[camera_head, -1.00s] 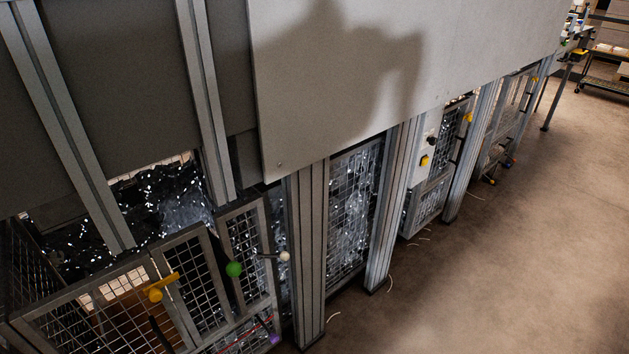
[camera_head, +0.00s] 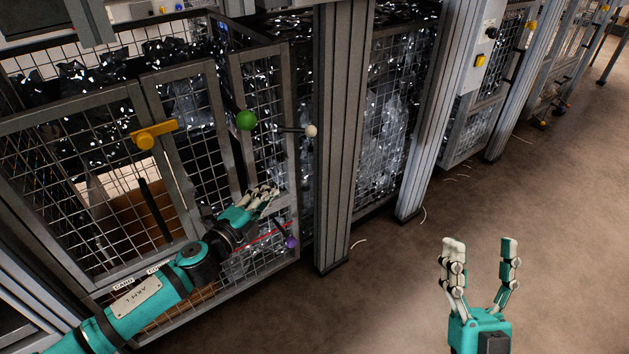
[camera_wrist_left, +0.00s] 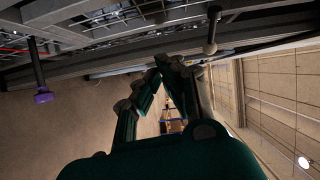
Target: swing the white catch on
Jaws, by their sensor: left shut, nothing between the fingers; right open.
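The white catch (camera_head: 311,130) is a white ball on a thin dark rod, sticking out rightward from the cage gate's post beside a green ball (camera_head: 246,120). It probably also shows in the left wrist view as a pale ball on a rod (camera_wrist_left: 210,48), right of and apart from the fingertips. My left gripper (camera_head: 268,191) is shut and empty, in front of the mesh gate, below and left of the white catch. Its fingers also show in the left wrist view (camera_wrist_left: 166,67). My right gripper (camera_head: 480,246) is open and empty over the floor at the right.
A yellow latch (camera_head: 146,139) sits on the gate frame at the left. A purple-ended handle (camera_head: 291,242) hangs right of my left gripper; it also shows in the left wrist view (camera_wrist_left: 43,97). A metal post (camera_head: 340,150) stands just right of the catch. Brown floor (camera_head: 560,220) is open at the right.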

